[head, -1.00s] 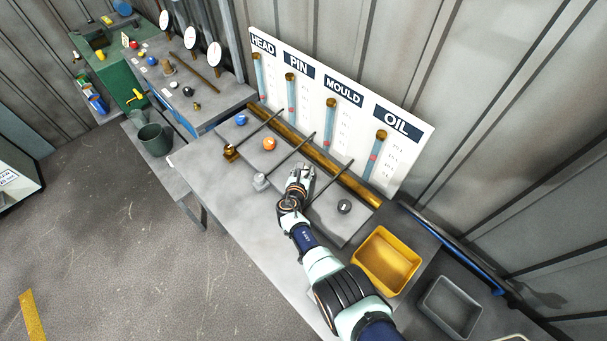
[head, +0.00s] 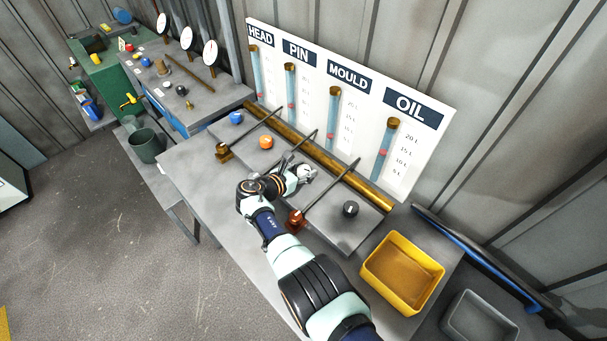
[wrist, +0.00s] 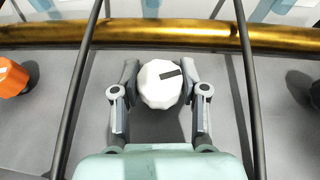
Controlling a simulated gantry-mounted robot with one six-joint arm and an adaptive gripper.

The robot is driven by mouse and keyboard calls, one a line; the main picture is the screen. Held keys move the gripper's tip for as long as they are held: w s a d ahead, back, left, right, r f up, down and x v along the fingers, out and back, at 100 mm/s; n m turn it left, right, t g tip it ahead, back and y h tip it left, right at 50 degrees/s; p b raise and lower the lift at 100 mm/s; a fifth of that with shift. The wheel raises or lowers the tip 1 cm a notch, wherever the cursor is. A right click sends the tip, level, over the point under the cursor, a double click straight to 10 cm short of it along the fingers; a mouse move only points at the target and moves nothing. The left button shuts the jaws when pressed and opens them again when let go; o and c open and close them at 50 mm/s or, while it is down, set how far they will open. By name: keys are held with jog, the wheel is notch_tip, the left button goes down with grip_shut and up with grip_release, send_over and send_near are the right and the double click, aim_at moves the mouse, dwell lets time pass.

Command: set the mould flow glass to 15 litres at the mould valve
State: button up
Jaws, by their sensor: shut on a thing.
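The mould valve is a white faceted knob (head: 304,171) with a dark mark on its top, on the grey bench plate below the MOULD sign (head: 348,76). In the wrist view the knob (wrist: 158,86) sits between my two fingers, its dark mark at the upper right. My gripper (wrist: 161,92) is shut on it from both sides. The mould flow glass (head: 334,112) is a blue tube with a brass cap and a red float (head: 330,136) low down. Its scale figures are too small to read surely.
An orange knob (head: 266,142) and blue knob (head: 236,118) lie left, a black knob (head: 350,209) right. Thin dark rods run on both sides of my gripper from the brass pipe (head: 322,162). A yellow tray (head: 366,269) stands at the right.

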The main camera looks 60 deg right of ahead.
jog(key=o, duration=1.2)
jog(key=shift+c, duration=0.2)
jog(key=shift+a, duration=0.1)
jog(key=v, duration=1.1)
jog(key=shift+a+r, duration=0.3)
